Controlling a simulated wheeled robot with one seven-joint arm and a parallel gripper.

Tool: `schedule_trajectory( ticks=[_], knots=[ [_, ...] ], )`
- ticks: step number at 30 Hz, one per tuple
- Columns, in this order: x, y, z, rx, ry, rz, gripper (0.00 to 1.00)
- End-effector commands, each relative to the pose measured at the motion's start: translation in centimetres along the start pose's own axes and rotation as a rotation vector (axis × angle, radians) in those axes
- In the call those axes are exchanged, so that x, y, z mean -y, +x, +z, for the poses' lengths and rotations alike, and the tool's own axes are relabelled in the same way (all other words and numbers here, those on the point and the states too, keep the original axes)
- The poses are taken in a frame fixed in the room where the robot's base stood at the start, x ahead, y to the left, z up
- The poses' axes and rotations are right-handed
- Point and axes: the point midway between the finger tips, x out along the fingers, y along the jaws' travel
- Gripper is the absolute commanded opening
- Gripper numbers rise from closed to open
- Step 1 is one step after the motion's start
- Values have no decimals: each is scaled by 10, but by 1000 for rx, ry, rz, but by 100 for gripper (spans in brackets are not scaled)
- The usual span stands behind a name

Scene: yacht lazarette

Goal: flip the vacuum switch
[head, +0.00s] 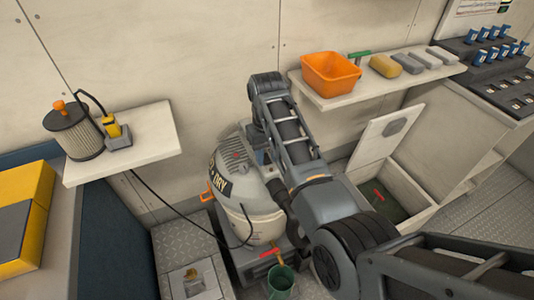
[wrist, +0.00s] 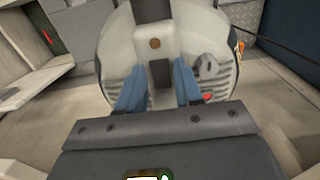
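Right of the right finger are a round grey knob (wrist: 208,66) and a small red piece (wrist: 208,97); I cannot tell for certain which part is the switch.
A shelf (head: 150,150) at left holds a filter canister (head: 75,131) and a yellow-topped device (head: 114,132) with a cord. A right shelf (head: 375,93) holds an orange bin (head: 330,73). A green cup (head: 281,283) stands in front.

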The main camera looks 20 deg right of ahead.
Motion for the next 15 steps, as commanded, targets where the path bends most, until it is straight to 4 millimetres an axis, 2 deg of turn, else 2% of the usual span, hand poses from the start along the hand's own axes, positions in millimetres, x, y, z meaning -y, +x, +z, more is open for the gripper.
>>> schedule_trajectory(
  ticks=[1, 10, 15],
  knots=[
    [0, 0, 0, 0, 0, 0, 30],
    [0, 0, 0, 0, 0, 0, 1],
    [0, 0, 0, 2, 0, 0, 0]
  ],
)
